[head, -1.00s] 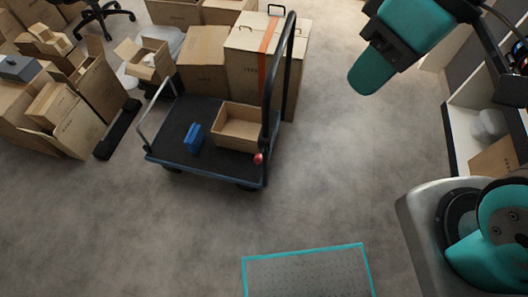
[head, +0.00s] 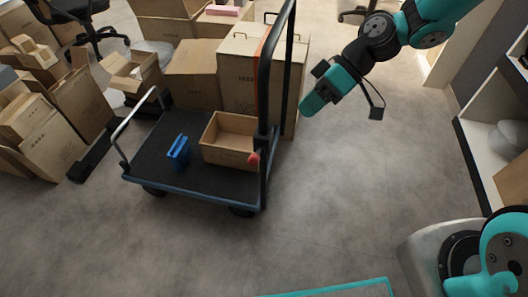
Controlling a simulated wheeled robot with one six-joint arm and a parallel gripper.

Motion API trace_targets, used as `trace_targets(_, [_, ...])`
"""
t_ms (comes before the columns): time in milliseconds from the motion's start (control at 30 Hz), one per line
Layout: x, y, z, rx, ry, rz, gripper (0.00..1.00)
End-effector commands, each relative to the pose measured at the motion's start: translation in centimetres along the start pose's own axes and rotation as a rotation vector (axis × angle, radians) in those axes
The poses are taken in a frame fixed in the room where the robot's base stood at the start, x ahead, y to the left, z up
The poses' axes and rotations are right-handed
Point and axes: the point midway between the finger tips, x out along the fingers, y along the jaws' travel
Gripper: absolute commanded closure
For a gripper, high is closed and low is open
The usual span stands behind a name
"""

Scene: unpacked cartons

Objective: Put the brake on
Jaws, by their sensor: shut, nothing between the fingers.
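The platform cart (head: 190,186) stands left of centre in the head view, with a dark deck and a tall black handle (head: 275,70) on its right side. A small red knob (head: 253,158) sits low by the foot of the handle; it looks like the brake lever, but its exact position is too small to tell. My gripper (head: 311,103) is right of the handle and above the knob in the picture, apart from both. It is teal at the tip, shut and empty. Part of the cart's wheels is hidden beneath the deck.
An open carton (head: 229,131) and a blue item (head: 178,152) rest on the deck. Closed cartons (head: 193,72) stand behind the cart, and opened cartons (head: 60,115) crowd the left. A shelf (head: 492,150) stands at the right. The floor (head: 330,200) right of the cart is clear.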

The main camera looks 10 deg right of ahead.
Motion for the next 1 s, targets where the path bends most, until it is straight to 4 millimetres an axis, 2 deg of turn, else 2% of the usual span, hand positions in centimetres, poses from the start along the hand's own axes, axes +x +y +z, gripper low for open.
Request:
trace_targets(167, [0.2,0.0,0.0,0.001,-0.002,-0.001,1.0])
trace_targets(267, [1.1,0.0,0.1,0.002,-0.003,-0.002,1.0])
trace_targets(367, [2.8,0.0,0.2,0.002,-0.005,-0.003,1.0])
trace_targets(700, [10.1,0.0,0.2,0.001,-0.006,-0.004,1.0])
trace_targets(900, [12.9,0.0,0.2,0.002,-0.004,-0.002,1.0])
trace_targets(1000, [13.7,0.0,0.1,0.002,-0.003,0.0,1.0])
